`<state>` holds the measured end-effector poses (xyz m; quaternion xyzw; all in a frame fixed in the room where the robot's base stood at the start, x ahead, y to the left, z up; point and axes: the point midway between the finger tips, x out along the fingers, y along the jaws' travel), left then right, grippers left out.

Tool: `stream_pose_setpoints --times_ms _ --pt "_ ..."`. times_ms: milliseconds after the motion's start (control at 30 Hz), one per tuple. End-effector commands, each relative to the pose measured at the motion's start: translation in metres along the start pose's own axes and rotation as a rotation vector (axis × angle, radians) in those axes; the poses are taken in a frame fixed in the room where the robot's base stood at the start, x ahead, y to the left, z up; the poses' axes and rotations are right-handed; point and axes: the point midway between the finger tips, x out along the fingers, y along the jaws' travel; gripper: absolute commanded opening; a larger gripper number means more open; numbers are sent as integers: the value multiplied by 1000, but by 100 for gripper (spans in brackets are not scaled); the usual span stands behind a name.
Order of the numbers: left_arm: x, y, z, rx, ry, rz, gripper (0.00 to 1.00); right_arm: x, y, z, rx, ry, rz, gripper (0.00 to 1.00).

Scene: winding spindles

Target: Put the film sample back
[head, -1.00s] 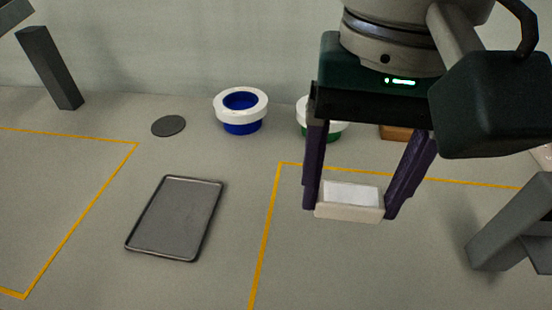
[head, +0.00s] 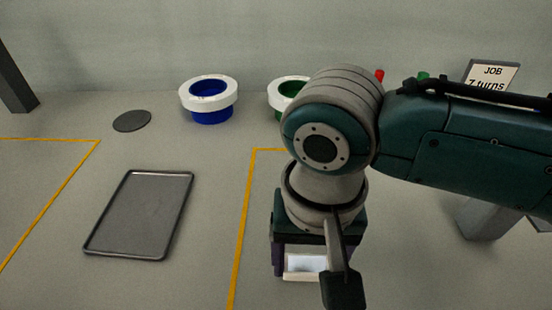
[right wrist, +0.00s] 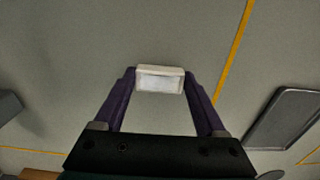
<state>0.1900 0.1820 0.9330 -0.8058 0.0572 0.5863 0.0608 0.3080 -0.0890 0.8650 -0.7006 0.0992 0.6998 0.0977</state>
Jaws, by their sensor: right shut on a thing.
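The film sample (head: 304,264) is a small cream block with a white, shallow recessed face. My right gripper (head: 303,262) is shut on it in the head view, with the arm and wrist covering much of the fingers. In the right wrist view, the sample (right wrist: 160,81) sits between the two purple fingertips of the right gripper (right wrist: 160,82). It is held over grey surface inside the right yellow outline; the height above the surface is hard to tell. My left gripper is not in view.
A dark grey tray (head: 140,215) lies left of the right yellow outline (head: 241,220). Behind it are a flat dark disc (head: 132,121), a blue spool with white rim (head: 209,100) and a green one (head: 288,92). A JOB sign (head: 491,76) stands at the back right.

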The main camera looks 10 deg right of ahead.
Motion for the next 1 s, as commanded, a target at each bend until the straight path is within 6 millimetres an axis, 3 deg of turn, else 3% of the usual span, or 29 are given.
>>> stream_pose_setpoints --times_ms 67,433,467,700,1000 --pt "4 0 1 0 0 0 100 8 0 0 -1 0 0 13" --pt "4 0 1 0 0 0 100 11 0 0 -1 0 0 13" --pt "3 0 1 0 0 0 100 11 0 0 -1 0 0 76" --pt "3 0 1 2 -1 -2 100 10 0 0 -1 1 0 100" --pt "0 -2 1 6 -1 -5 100 3 0 0 -1 1 -2 100"
